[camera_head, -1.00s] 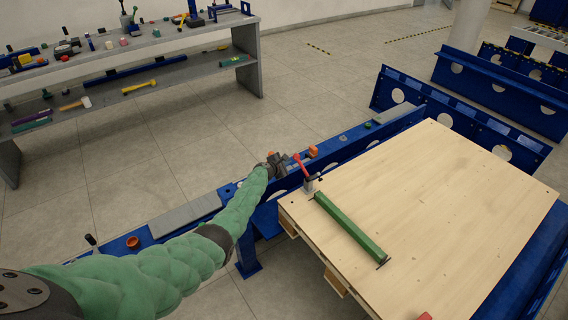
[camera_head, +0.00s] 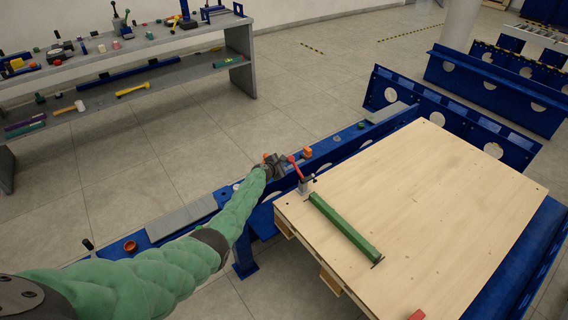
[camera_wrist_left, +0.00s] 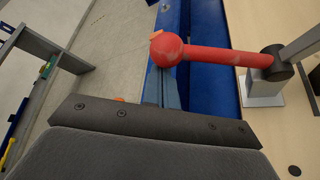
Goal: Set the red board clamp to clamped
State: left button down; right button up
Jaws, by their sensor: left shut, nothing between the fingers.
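The red board clamp's handle (camera_head: 295,167) stands near the left edge of the wooden board (camera_head: 420,200), tilted up and to the left from its grey base. In the left wrist view the red handle (camera_wrist_left: 210,55) lies across the picture, its ball end to the left and its dark pivot (camera_wrist_left: 275,62) to the right. My left gripper (camera_head: 277,166) is shut and empty, just left of the handle in the head view. Whether it touches the handle I cannot tell. My right gripper is not in view.
A green bar (camera_head: 344,227) lies on the board close to the clamp. A blue rail (camera_head: 345,145) with small orange parts runs along the board's left side. A grey shelf bench (camera_head: 180,70) with tools stands at the back left. Open floor lies between.

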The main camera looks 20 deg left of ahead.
aim_at(289, 158)
pick_arm(q)
jog(key=r, duration=0.1)
jog(key=d+r+m+t+b, duration=0.1)
jog(key=s+r+m+y+b, duration=0.1)
jog(key=shift+d+t, duration=0.3)
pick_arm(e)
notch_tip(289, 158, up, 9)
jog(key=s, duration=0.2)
pick_arm(q)
jog(key=s+d+r+m+t+b, duration=0.3)
jog(key=d+m+b, duration=0.3)
jog(key=b, duration=0.4)
jog(key=shift+s+d+r+t+y, duration=0.2)
jog(key=shift+s+r+t+y, duration=0.1)
jog(key=shift+s+r, duration=0.55)
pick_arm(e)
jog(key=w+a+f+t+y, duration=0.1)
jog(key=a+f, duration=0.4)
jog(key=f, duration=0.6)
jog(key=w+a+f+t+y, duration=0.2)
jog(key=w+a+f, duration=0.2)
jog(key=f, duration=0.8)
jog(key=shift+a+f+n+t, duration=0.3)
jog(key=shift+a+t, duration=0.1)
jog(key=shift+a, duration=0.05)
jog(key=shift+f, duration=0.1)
